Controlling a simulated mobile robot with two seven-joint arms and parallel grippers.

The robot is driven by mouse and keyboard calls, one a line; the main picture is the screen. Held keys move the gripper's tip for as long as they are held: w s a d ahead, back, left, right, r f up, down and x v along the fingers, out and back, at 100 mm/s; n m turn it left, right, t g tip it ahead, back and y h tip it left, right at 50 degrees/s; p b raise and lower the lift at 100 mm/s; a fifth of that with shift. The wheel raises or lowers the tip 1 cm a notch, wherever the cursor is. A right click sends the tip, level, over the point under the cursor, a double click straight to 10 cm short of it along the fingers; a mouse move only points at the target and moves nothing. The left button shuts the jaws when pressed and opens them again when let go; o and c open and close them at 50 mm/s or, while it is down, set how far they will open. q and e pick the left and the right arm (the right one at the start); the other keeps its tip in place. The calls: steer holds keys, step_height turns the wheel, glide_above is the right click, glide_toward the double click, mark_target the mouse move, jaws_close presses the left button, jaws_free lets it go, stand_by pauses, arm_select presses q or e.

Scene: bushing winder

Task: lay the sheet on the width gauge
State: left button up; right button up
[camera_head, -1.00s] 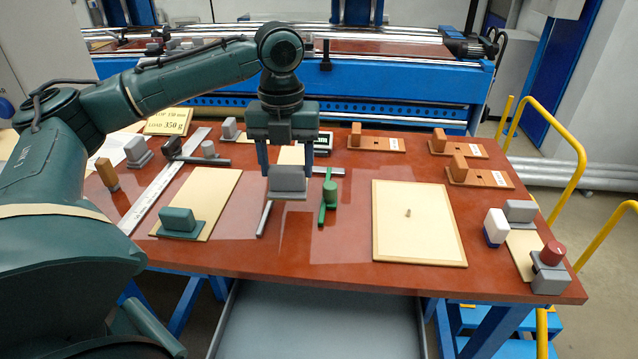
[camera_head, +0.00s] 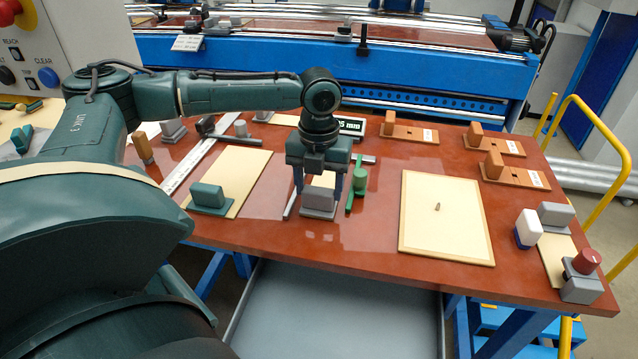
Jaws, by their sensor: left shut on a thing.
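My left gripper (camera_head: 318,190) points down and is shut on a grey block (camera_head: 319,203) with a wider grey base. The block is between a thin grey bar (camera_head: 289,207) and a green slider (camera_head: 358,180), which look like parts of the width gauge. I cannot tell whether the block touches the table. A small cream sheet (camera_head: 322,181) shows behind it, partly hidden by the gripper. A larger cream sheet (camera_head: 247,175) lies to the left with a green block (camera_head: 208,196) on it. My right gripper is not in view.
A framed cream panel (camera_head: 445,225) with a small peg lies to the right. A white-and-blue block (camera_head: 527,229) and a red-knobbed grey block (camera_head: 582,276) stand near the right edge. The front middle is clear.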

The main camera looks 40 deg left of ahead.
arm_select(q)
steer(key=o, duration=1)
steer(key=shift+f, duration=0.15)
steer(key=shift+c, duration=0.2)
step_height(320, 180, up, 8)
steer(key=shift+f, duration=0.1)
